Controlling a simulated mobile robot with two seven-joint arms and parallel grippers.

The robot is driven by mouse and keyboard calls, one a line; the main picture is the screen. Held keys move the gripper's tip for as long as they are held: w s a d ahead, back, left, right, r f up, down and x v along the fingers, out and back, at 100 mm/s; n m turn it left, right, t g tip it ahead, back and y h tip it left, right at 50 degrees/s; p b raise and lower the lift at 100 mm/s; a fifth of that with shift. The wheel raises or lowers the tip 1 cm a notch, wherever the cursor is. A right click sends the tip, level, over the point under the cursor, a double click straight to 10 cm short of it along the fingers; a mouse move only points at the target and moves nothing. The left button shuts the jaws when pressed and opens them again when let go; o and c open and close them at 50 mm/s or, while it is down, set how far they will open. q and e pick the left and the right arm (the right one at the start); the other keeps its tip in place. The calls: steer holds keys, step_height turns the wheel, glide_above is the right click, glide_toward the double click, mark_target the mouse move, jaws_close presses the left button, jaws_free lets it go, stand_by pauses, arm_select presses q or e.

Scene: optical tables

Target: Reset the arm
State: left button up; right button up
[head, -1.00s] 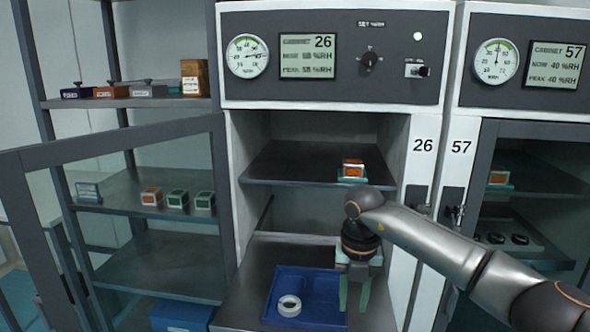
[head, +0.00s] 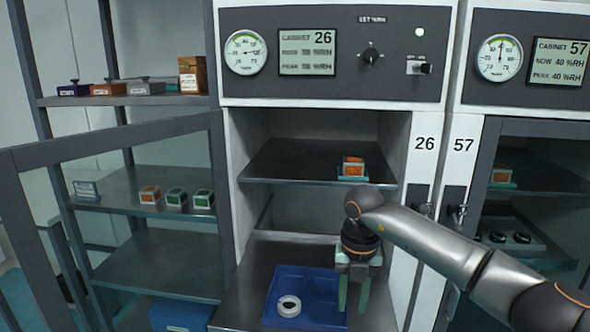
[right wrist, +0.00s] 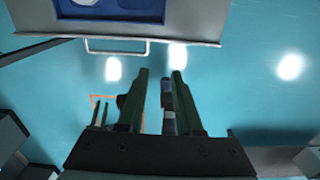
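My right arm (head: 430,240) reaches in from the right in the head view, in front of cabinet 26 (head: 330,55). My right gripper (head: 354,294) points down beside the right edge of the blue tray (head: 318,318). Its two green fingers stand apart with nothing between them. In the right wrist view the fingers (right wrist: 158,100) are also apart, above a teal floor (right wrist: 240,80). My left gripper does not show.
A white ring (head: 289,306) lies in the blue tray. An orange-labelled box (head: 353,167) stands on the cabinet's upper shelf (head: 290,165). The open glass door (head: 62,148) stands at left, before shelves of small boxes. Cabinet 57 (head: 525,60) stands at right, closed.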

steer(key=s+a+f+n+g+y, duration=0.1)
steer(key=s+a+f+y, duration=0.25)
steer(key=a, duration=0.45)
steer(key=s+a+f+n+g+y, duration=0.1)
steer(key=s+a+f+g+y, duration=0.15)
steer(key=s+a+y, duration=0.35)
steer(key=s+a+r+m+t+y, duration=0.2)
steer(key=s+a+r+m+y, duration=0.15)
steer(key=a+y, duration=0.55)
steer(key=w+d+f+m+t+h, duration=0.25)
steer(key=d+m+t, duration=0.45)
steer(key=m+t, duration=0.75)
steer(key=s+d+f+m+t+h, duration=0.2)
steer(key=d+f+m+h, duration=0.6)
steer(key=d+f+m, duration=0.25)
steer(key=s+d+f+m+g+h, duration=0.55)
steer(key=s+d+f, duration=0.45)
steer(key=s+f, duration=0.35)
step_height(320, 180, up, 6)
steer(key=s+d+p, duration=0.1)
steer(key=p, duration=0.6)
steer(key=shift+s+r, duration=0.2)
steer(key=shift+s, duration=0.15)
